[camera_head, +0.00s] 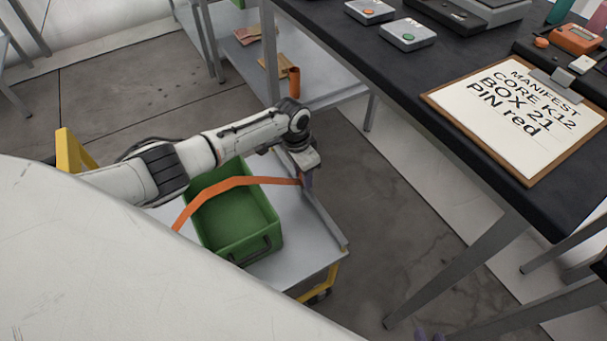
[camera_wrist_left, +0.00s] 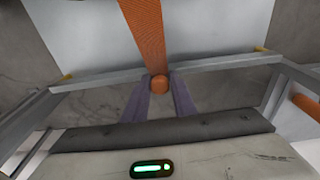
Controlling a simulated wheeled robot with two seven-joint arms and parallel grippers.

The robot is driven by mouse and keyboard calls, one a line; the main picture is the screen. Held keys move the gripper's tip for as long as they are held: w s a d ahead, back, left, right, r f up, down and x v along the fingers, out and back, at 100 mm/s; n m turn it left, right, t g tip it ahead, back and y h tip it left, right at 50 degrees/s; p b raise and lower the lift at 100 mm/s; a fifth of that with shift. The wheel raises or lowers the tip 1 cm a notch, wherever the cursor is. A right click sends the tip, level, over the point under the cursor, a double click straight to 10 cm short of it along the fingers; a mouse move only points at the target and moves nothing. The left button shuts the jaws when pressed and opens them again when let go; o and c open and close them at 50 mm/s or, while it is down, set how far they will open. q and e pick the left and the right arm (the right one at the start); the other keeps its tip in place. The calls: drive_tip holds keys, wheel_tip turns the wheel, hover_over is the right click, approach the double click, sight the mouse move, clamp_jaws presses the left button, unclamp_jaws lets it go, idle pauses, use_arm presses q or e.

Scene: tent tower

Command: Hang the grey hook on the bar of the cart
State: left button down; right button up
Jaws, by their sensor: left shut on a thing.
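My left gripper (camera_head: 304,181) is over the far right side of the cart, beside its grey bar (camera_head: 325,215). In the left wrist view its two purple fingers (camera_wrist_left: 160,88) are shut on the end of the orange strap (camera_wrist_left: 143,35), at a round orange piece. The bar (camera_wrist_left: 110,81) runs across that view right by the fingertips; I cannot tell whether anything touches it. The grey hook cannot be made out; the fingers may hide it. In the head view the strap (camera_head: 235,183) stretches over the green crate (camera_head: 262,218). My right gripper (camera_head: 430,336) barely shows as purple tips at the bottom edge.
The cart's grey deck (camera_head: 300,262) carries the crate and has yellow corner parts. A dark table (camera_head: 400,75) with a clipboard (camera_head: 515,115) stands at the right. A lower shelf (camera_head: 240,55) holds an orange cylinder (camera_head: 294,82). Floor between cart and table is clear.

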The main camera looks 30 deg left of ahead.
use_arm(q)
drive_tip(key=c, duration=1.4)
unclamp_jaws()
wheel_tip(320, 180, up, 3)
drive_tip(key=shift+s+a+r+p, duration=0.1)
drive_tip(key=shift+s+r+p, duration=0.05)
drive_tip(key=shift+p, duration=0.7)
drive_tip(key=r, duration=0.2)
drive_tip(key=r+p, duration=0.1)
drive_tip(key=r, duration=0.1)
drive_tip(key=r+p, duration=0.1)
drive_tip(key=r, duration=0.1)
drive_tip(key=shift+s+a+r, duration=0.2)
drive_tip(key=shift+s, duration=0.2)
drive_tip(key=shift+r, duration=0.25)
drive_tip(key=shift+r, duration=0.1)
